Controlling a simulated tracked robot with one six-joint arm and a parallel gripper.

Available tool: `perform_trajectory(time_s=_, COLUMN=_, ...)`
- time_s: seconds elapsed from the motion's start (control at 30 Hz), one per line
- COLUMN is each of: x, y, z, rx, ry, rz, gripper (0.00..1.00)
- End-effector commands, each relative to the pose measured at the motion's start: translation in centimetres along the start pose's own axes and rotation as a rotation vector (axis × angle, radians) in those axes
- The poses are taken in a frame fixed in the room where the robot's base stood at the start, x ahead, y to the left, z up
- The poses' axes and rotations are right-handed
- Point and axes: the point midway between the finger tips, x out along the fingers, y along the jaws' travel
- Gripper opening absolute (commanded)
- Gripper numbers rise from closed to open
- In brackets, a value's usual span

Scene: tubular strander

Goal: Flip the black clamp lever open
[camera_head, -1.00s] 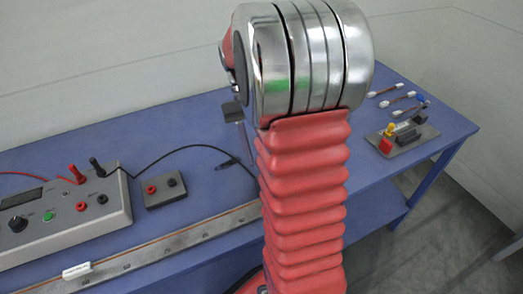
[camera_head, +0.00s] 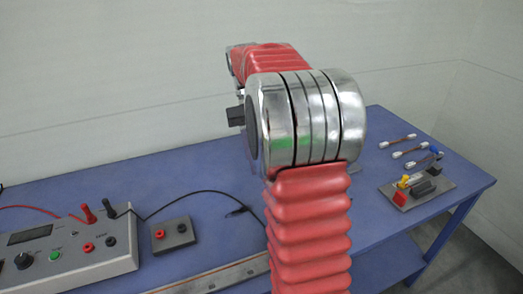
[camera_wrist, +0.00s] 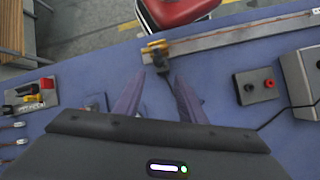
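A small black part (camera_wrist: 161,64), which looks like the clamp lever, sits at a yellowish clamp (camera_wrist: 154,46) on the end of the long metal rail in the wrist view. My gripper (camera_wrist: 160,75) is open, with its two fingers spread and pointing toward this clamp. The black part shows in the gap near the fingertips. I cannot tell whether they touch it or are above it. In the head view my own arm hides the gripper and the clamp.
The rail (camera_wrist: 235,33) runs along the blue table's (camera_wrist: 222,66) edge. A small terminal box (camera_wrist: 256,85) and the meter box (camera_head: 65,250) stand to one side. A base (camera_head: 416,191) with red, yellow and black parts and several short leads lie at the right. A black cable crosses the table.

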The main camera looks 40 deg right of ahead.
Motion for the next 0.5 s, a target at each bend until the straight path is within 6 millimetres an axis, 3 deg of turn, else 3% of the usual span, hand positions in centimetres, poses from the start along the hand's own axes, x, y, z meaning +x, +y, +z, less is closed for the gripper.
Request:
perform_trajectory(time_s=0.2, x=-2.0, y=-0.1, z=-0.1, rx=-0.001, ry=0.001, rz=0.0, gripper=0.37)
perform_trajectory(time_s=0.5, x=-2.5, y=-0.1, z=0.0, rx=-0.001, ry=0.0, rz=0.0, gripper=0.37)
